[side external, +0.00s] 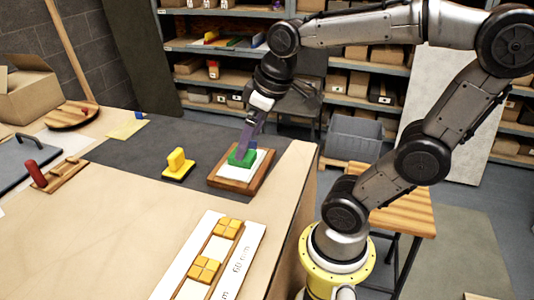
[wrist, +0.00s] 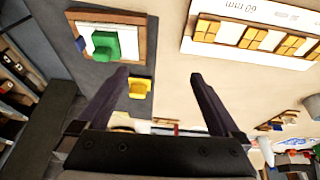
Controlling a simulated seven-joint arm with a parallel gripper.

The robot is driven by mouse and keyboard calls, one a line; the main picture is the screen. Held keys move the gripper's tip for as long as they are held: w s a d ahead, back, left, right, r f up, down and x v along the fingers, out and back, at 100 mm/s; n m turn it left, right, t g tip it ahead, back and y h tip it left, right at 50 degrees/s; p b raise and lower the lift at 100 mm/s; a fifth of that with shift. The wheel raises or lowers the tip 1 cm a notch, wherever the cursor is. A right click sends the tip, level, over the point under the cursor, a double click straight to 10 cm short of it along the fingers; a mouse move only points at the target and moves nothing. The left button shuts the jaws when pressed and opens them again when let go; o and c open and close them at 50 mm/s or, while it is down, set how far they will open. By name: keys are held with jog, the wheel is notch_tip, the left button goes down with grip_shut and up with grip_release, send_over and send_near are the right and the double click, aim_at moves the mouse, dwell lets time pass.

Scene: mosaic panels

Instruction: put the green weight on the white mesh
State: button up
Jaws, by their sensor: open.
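The green weight (side external: 241,158) rests on the white mesh (side external: 236,174), which lies in a wooden frame on the dark mat. In the wrist view the green weight (wrist: 106,43) shows at upper left, with part of the white mesh (wrist: 87,31) visible around it. My gripper (side external: 246,146) has purple fingers that overlap the weight in the side view. In the wrist view my gripper (wrist: 160,77) is open, with nothing between the fingertips and the weight outside them. The exact gap between fingers and weight cannot be told.
A yellow weight (side external: 177,166) stands left of the frame (side external: 263,174). A white board with yellow tiles (side external: 207,254) lies at the front. A red-handled tool (side external: 52,173) and a round board (side external: 72,116) are at the left. The table's right edge is close to the frame.

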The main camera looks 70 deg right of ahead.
jog(key=s+a+f+t, duration=0.1)
jog(key=s+a, duration=0.3)
jog(key=s, duration=0.1)
jog(key=shift+s+f+y, duration=0.2)
jog(key=shift+f+y, duration=0.1)
jog(key=shift+f, duration=0.05)
dwell(0.9)
